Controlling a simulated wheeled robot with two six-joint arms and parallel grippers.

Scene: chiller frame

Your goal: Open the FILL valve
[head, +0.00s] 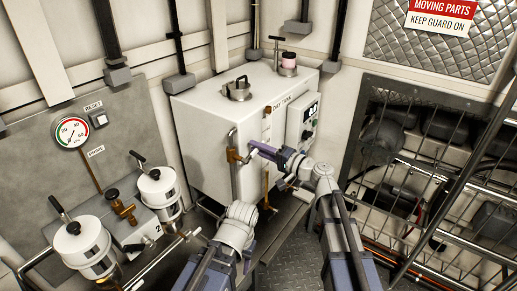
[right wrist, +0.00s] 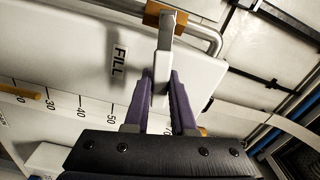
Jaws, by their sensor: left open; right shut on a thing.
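The FILL valve has a brass body (head: 234,155) on the grey vertical pipe at the front left of the white tank. In the right wrist view the brass body (right wrist: 160,15) is at the top, with a pale lever (right wrist: 165,42) coming down from it. The lever lies roughly across the pipe. A FILL label (right wrist: 119,61) is beside it. My right gripper (head: 255,148) is shut on the lever, with purple fingers (right wrist: 161,88) on either side of it. My left gripper (head: 202,238) is low, left of the tank's foot, apart from the valve; its fingers are hard to make out.
The white tank (head: 205,130) has a control box (head: 301,120) on its front. White canisters (head: 82,245) and a pressure gauge (head: 71,132) are at the left. A mesh guard (head: 440,150) with pipes is at the right. Some plate floor (head: 297,240) shows between my arms.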

